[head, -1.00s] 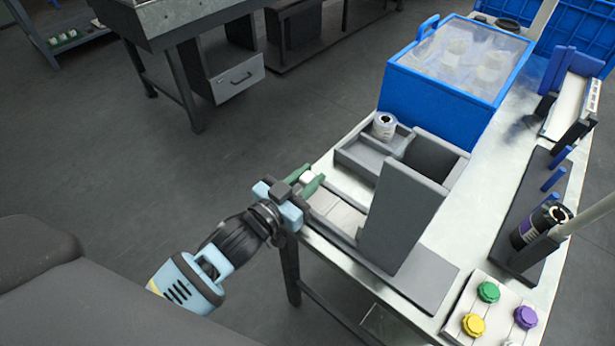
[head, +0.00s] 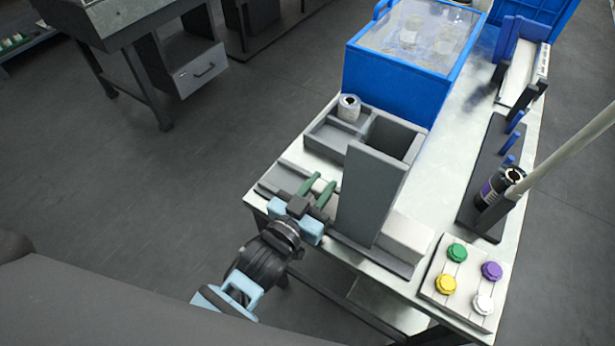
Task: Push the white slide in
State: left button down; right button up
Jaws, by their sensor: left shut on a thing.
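The white slide shows as a small white knob (head: 319,186) on the left side of the grey upright hopper (head: 367,195). My left gripper (head: 316,190) is shut on this knob, with one green finger on each side. The knob is close to the hopper's left side. A white block (head: 406,236) sticks out on the right side of the hopper, on the grey base. The fingers and hopper hide the rest of the slide, so I cannot tell whether the block is part of it. My right gripper is not in view.
A grey tray (head: 326,140) with a small roll (head: 349,108) adjoins the hopper at the back. A blue clear-topped box (head: 392,85) stands behind it. A panel of coloured knobs (head: 466,286) is at front right.

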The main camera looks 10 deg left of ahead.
pick_arm(q)
jog(key=shift+s+d+f, duration=0.1)
jog(key=shift+d, duration=0.1)
jog(key=c, duration=1.2)
grip_release()
jog(key=shift+d, duration=0.1)
jog(key=shift+o, duration=0.2)
jog(key=shift+s+a, duration=0.25)
jog(key=shift+s, duration=0.1)
jog(key=v, duration=0.6)
jog(key=shift+d, duration=0.1)
jog(key=shift+s+a, duration=0.2)
jog(key=shift+s, duration=0.35)
